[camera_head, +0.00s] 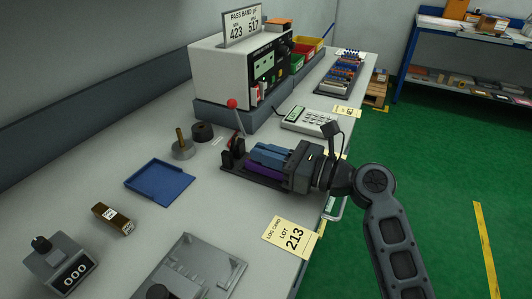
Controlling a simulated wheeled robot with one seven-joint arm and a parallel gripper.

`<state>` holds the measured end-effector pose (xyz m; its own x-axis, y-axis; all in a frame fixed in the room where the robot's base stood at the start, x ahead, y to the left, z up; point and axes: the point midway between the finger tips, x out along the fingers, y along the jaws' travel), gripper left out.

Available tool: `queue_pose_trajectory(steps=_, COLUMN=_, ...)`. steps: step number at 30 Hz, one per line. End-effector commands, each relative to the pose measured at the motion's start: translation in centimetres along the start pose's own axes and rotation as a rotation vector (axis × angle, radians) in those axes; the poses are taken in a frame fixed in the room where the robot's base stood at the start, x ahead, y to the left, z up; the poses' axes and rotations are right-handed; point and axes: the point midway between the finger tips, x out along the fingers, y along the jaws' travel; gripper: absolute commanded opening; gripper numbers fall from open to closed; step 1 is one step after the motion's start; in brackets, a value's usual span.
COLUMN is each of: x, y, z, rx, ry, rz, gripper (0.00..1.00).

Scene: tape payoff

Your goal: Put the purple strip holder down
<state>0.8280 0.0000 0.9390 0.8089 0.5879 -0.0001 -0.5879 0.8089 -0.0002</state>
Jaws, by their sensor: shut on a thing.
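The purple strip holder (263,169) shows as a purple edge just below my gripper's blue fingers. My gripper (266,154) reaches in from the right, lying low over the bench, and is shut on the holder. The fingers hide most of the holder's top. The holder is over or in a dark fixture (240,178) with upright black parts at its left end. I cannot tell whether the holder touches the fixture's base.
A red-knobbed lever (232,104) rises behind the fixture. A blue tray (160,181) lies left on the bench. A calculator-like device (307,119) and a white tester (222,72) stand behind. Bench space between tray and fixture is clear.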

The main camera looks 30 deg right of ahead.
Motion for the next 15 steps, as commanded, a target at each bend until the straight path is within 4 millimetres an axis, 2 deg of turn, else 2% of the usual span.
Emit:
queue_pose_trajectory(steps=2, x=0.01, y=0.01, z=-0.24, rx=0.001, ry=0.000, rz=0.000, gripper=0.00)
queue_pose_trajectory(steps=3, x=0.00, y=0.00, z=-0.20, rx=0.000, ry=0.000, rz=0.000, gripper=0.12)
queue_pose_trajectory(steps=10, x=0.00, y=-0.01, z=-0.19, rx=0.000, ry=0.000, rz=0.000, gripper=0.34)
queue_pose_trajectory(steps=15, x=0.00, y=-0.01, z=-0.18, rx=0.000, ry=0.000, rz=0.000, gripper=0.34)
